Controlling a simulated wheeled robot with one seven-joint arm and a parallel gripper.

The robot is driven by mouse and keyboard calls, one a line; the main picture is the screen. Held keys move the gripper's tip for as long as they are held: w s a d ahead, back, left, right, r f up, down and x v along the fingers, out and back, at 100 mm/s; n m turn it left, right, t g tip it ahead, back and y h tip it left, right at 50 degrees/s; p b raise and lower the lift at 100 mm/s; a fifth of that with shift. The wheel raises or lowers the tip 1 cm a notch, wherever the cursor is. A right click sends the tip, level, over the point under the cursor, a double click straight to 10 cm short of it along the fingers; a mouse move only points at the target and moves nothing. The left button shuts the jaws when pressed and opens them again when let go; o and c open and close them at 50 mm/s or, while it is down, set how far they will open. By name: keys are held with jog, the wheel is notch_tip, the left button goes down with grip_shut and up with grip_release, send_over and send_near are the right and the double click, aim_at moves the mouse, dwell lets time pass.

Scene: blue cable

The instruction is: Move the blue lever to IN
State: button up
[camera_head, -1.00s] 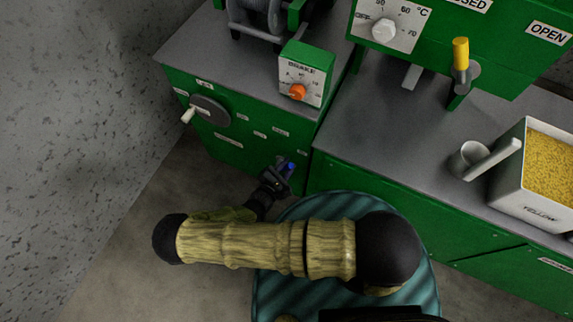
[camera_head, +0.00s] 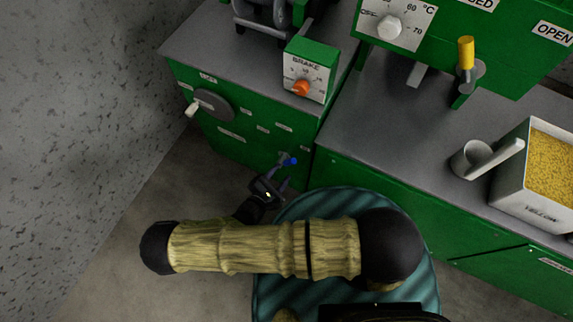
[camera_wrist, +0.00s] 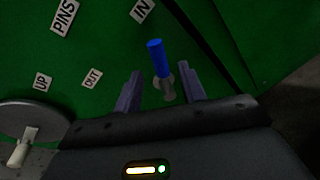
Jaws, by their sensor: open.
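The blue lever (camera_head: 291,161) sticks out from the front of the green cabinet on a grey pivot. In the wrist view the blue lever (camera_wrist: 156,58) points up the picture from its pivot, with its tip below and right of the IN label (camera_wrist: 142,10). The OUT label (camera_wrist: 92,78) is left of the pivot. My gripper (camera_head: 278,178) is open, just below and in front of the lever. In the wrist view my gripper (camera_wrist: 159,72) has one finger on each side of the lever, with gaps; contact cannot be seen.
A grey disc with a white handle (camera_head: 212,105) is on the cabinet front, left of the lever. The brake box (camera_head: 309,68) with an orange knob stands on top. A second green cabinet (camera_head: 400,206) is on the right. Floor is open at left.

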jog(key=v, duration=1)
jog(key=shift+s+a, duration=0.2)
jog(key=shift+s, duration=0.1)
jog(key=shift+r, duration=0.1)
jog(key=w+d+r+m+g+y, duration=0.1)
jog(key=w+d+r+m+g, duration=0.3)
jog(key=r+m+g, duration=0.4)
jog(key=w+d+r+m+g+y, duration=0.1)
jog(key=w+d+r+m+g, duration=0.4)
jog(key=r, duration=0.5)
jog(key=d+r+m+t+y, duration=0.2)
jog(key=d+r+m+y, duration=0.4)
jog(key=d+r+m, duration=0.65)
notch_tip(320, 180, up, 26)
jog(key=d+n+p, duration=0.2)
jog(key=p, duration=2)
jog(key=shift+w, duration=0.4)
